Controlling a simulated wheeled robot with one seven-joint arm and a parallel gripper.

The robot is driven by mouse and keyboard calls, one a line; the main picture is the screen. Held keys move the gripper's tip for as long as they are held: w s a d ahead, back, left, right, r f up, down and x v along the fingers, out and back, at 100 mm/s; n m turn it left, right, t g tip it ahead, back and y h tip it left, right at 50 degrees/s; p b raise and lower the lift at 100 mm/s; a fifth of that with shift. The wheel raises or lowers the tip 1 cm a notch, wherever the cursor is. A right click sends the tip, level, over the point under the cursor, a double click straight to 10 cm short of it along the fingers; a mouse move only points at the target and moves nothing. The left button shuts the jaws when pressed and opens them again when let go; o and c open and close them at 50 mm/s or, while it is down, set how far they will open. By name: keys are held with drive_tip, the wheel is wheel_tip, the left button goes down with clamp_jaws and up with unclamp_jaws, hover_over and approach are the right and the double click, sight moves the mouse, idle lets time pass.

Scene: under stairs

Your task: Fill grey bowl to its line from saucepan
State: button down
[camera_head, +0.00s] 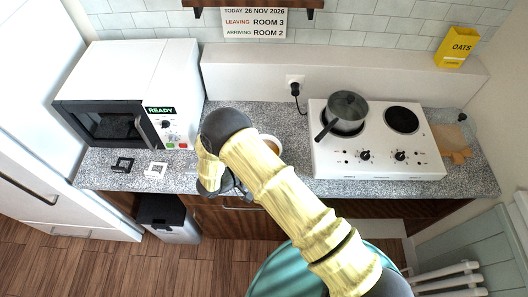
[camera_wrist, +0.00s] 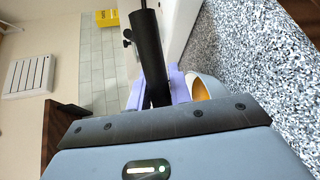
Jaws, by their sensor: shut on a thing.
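The dark saucepan (camera_head: 348,108) sits on the left hotplate, its handle pointing down and left. A pale bowl (camera_head: 272,141) with yellow-brown inside stands on the counter, partly hidden behind my arm; its orange inside and light rim show in the wrist view (camera_wrist: 201,88), just right of the fingers. Its line is not visible. My gripper (camera_head: 236,186) is low near the counter's front edge, left of the saucepan and in front of the bowl. In the wrist view its lavender fingers (camera_wrist: 158,97) are shut on a black rod (camera_wrist: 150,50); I cannot tell what the rod belongs to.
A white hob (camera_head: 378,165) bears the saucepan. A yellow oats box (camera_head: 457,46) is on the ledge. Speckled counter (camera_head: 225,115) is free beside the microwave.

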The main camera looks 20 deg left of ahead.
drive_tip(key=shift+s+a+f+t+h+b, duration=0.15)
drive_tip(key=shift+s+a+t+h+b, duration=0.2)
drive_tip(key=shift+a+b, duration=0.45)
drive_tip(key=shift+s+d+r+b, duration=0.15)
drive_tip(key=shift+r+b, duration=0.15)
drive_tip(key=shift+b, duration=0.05)
drive_tip(key=shift+r+p, duration=1.7)
drive_tip(key=shift+r, duration=0.6)
drive_tip(key=shift+f, duration=0.1)
